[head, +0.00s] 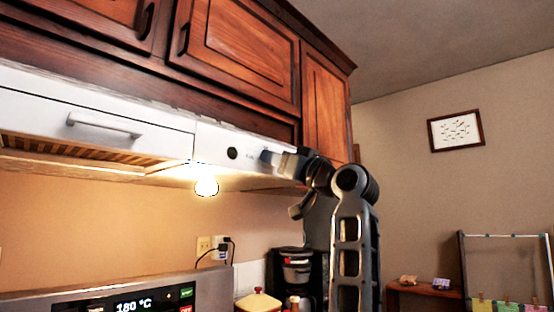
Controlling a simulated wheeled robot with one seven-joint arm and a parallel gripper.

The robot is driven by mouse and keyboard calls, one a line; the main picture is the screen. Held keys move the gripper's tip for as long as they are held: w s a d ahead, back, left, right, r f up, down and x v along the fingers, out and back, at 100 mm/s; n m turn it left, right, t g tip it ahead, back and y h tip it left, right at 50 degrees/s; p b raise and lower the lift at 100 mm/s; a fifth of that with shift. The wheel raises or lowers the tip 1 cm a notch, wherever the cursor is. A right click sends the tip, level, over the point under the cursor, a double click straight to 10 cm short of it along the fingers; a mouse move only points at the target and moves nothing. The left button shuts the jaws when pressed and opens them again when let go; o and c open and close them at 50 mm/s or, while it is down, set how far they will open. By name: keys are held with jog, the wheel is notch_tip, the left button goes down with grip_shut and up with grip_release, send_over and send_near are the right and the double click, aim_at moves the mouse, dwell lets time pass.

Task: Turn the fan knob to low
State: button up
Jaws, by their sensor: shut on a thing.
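The white range hood (150,150) runs under the wooden cabinets, with a control panel at its right end. A round black knob or dial (232,153) shows on that panel and stands clear of my gripper. My gripper (267,157) is at the panel to the right of this black dial, its fingers against the hood front. It is shut on a control there, which I take to be the fan knob.
Cabinets with dark handles (250,50) hang just above the hood. A lit bulb (206,181) glows below it. A stove panel (130,300) reading 180 °C is at lower left. A coffee maker (290,270) stands on the counter beside my arm.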

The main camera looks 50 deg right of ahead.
jog(key=shift+a+r+m+g+h+p, duration=0.1)
jog(key=shift+m+g+h+p, duration=0.3)
jog(key=shift+m+h+p, duration=1.2)
jog(key=shift+d+f+m+g+h+p, duration=0.1)
jog(key=shift+m+g+h+p, duration=0.35)
jog(key=shift+m, duration=2.2)
jog(key=shift+a+r+m+g+h+p, duration=0.1)
jog(key=shift+m+g+h+p, duration=0.25)
jog(key=shift+m+h+p, duration=1.25)
jog(key=shift+m+y+b, duration=0.45)
jog(key=shift+m+y, duration=0.1)
jog(key=shift+m, duration=0.2)
jog(key=o, duration=1)
jog(key=b+v, duration=0.2)
jog(key=v, duration=0.5)
jog(key=shift+s, duration=0.4)
jog(key=shift+a, duration=0.1)
